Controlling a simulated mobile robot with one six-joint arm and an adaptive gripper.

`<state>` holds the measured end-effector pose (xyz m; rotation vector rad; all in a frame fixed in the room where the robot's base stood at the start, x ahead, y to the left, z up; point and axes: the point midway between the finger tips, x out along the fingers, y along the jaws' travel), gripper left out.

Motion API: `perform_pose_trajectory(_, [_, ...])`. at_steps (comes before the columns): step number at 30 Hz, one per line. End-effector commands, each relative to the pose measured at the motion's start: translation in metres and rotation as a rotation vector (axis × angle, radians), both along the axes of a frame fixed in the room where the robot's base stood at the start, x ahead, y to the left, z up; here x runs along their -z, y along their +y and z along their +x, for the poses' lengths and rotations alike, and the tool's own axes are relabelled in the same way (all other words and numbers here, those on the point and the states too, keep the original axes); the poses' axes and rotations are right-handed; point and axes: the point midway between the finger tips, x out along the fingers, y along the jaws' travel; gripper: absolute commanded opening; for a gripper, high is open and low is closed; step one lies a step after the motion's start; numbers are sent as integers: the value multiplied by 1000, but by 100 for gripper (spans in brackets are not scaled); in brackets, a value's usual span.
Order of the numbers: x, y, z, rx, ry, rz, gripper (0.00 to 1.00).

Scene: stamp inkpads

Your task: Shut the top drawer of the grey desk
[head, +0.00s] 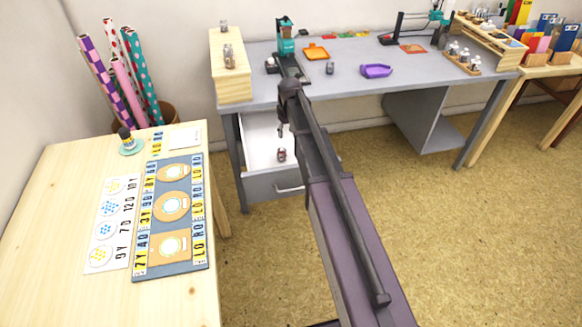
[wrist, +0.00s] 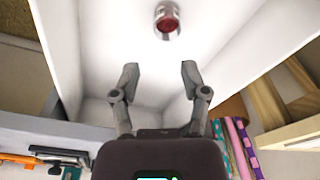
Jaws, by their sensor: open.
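The grey desk (head: 345,62) stands against the back wall. Its top drawer (head: 277,186) is pulled out at the desk's left end, with a grey front, a bar handle (head: 290,189) and a white inside. A small jar with dark red contents (head: 281,154) is in the drawer; it also shows in the wrist view (wrist: 167,20). My gripper (head: 283,131) is over the drawer's far part, partly hidden by my arm. In the wrist view my gripper (wrist: 157,75) has its fingers apart with nothing between them, above the white drawer floor (wrist: 105,40).
A wooden table (head: 60,215) with a blue-grey card board (head: 192,255) stands at the left, close to the drawer. Rolled papers (head: 120,80) stand in a bin behind it. Open floor (head: 440,220) lies to the right of my arm.

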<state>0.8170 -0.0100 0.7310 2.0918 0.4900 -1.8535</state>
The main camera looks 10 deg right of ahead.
Motion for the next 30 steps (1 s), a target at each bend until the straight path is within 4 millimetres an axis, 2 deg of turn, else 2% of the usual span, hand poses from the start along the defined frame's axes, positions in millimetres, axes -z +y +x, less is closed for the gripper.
perform_pose_trajectory(1, [-4,0,-2,2,1,0,27])
perform_pose_trajectory(3, [-9,0,-6,6,2,0,6])
perform_pose_trajectory(4, [-12,0,-8,9,3,0,0])
perform_pose_trajectory(11, [-46,2,-33,47,14,-1,0])
perform_pose_trajectory(30, [-174,7,-133,208,60,-7,0])
